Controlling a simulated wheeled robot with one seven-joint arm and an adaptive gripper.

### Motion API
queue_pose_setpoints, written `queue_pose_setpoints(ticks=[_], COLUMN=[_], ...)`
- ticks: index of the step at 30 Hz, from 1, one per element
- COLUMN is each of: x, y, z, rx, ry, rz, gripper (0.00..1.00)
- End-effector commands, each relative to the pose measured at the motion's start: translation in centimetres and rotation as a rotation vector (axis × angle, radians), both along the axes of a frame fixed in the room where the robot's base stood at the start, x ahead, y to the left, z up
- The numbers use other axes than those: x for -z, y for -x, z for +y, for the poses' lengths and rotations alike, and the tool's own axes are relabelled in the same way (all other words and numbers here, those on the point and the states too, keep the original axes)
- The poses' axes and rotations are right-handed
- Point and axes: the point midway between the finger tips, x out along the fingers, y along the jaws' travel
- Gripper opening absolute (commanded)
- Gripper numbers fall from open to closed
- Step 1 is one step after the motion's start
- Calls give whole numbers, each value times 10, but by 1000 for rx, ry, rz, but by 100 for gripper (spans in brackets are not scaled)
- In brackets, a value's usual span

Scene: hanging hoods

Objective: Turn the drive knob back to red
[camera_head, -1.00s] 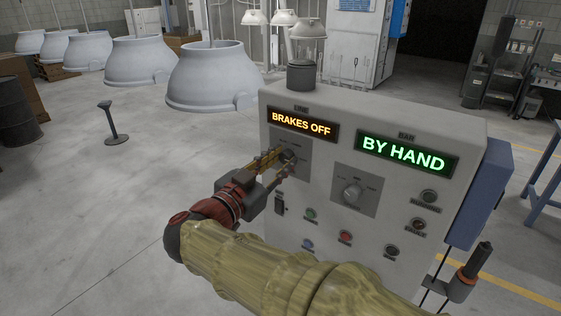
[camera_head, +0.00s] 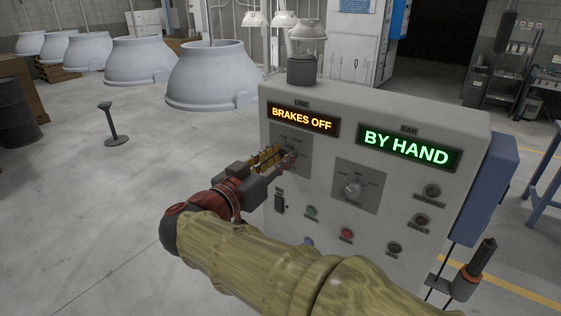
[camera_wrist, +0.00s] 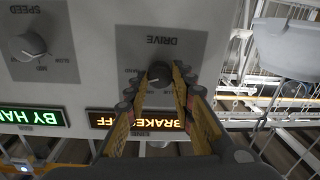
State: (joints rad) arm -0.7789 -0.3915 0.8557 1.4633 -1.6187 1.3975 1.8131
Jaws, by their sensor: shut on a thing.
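The drive knob (camera_wrist: 158,73) is a dark round knob on a grey plate (camera_wrist: 190,45) marked DRIVE, upside down in the wrist view. My gripper (camera_head: 280,158) is at this plate, with its yellow fingers on either side of the knob and shut on it. In the head view the fingers mostly hide the knob. Its pointer and any red mark cannot be made out. Above the plate, the line display (camera_head: 304,118) reads BRAKES OFF in orange.
The bar display (camera_head: 406,148) reads BY HAND in green. The speed knob (camera_head: 354,187) is right of my gripper, with buttons below. A lever with a black grip (camera_head: 482,260) stands at the box's right. Large grey hoods (camera_head: 212,78) hang behind, left of the box.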

Motion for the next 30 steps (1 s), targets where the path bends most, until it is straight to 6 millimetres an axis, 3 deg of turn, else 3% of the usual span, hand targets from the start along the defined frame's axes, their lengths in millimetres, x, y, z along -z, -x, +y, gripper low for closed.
queue_pose_setpoints(ticks=[30], x=[-2], y=[-2], z=[3], rx=[-1], ry=[762], rz=[596], gripper=[0])
